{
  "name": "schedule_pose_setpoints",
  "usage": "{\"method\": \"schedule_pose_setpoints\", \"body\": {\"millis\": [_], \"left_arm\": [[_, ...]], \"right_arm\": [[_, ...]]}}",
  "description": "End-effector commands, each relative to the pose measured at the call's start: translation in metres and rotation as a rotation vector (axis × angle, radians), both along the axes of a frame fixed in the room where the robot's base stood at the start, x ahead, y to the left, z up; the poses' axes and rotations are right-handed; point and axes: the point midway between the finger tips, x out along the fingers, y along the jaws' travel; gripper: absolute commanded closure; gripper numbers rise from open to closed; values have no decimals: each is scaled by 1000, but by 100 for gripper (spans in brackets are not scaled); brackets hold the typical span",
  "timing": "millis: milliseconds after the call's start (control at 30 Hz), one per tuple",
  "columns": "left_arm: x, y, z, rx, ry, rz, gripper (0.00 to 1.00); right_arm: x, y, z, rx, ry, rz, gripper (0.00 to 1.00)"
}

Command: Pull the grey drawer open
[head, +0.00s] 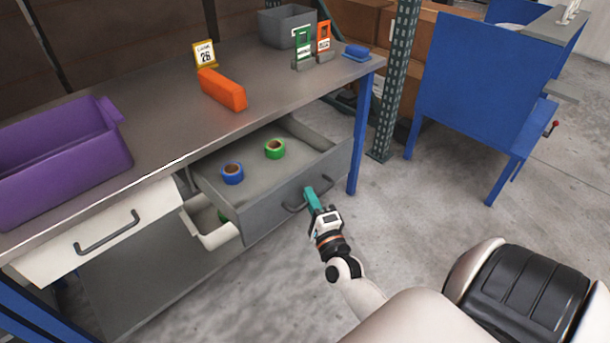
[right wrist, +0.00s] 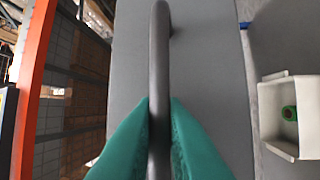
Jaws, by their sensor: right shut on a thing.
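The grey drawer (head: 285,205) under the workbench stands pulled out, with its inside showing. A blue tape roll (head: 232,173) and a green tape roll (head: 275,148) lie in it. My right gripper (head: 312,197) is at the dark bar handle (head: 292,208) on the drawer's front. In the right wrist view its teal fingers (right wrist: 158,135) are shut on the handle (right wrist: 159,70), one on each side. The grey drawer front (right wrist: 210,60) fills the middle of that view. My left gripper is not in view.
The bench top (head: 165,125) carries a purple bin (head: 60,165), an orange block (head: 222,89), a grey bin (head: 286,26) and small signs. A white drawer (head: 105,230) is at left. A white bin (head: 215,235) hangs below the grey drawer. The floor at right is clear up to a blue stand (head: 475,85).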

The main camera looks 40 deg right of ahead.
Motion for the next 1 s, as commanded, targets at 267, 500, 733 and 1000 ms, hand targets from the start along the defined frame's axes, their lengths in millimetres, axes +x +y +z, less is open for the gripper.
{"method": "schedule_pose_setpoints", "body": {"millis": [267, 500, 733, 1000], "left_arm": [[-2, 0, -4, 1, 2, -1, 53], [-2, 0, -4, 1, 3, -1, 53], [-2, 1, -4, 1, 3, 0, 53], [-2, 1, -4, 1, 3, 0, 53]], "right_arm": [[-5, 0, 0, 1, 1, 1, 100], [-5, 0, 0, 1, 1, 1, 100], [-4, 0, 0, 0, 1, 1, 80], [-15, 3, -3, 0, 2, 1, 80]]}}
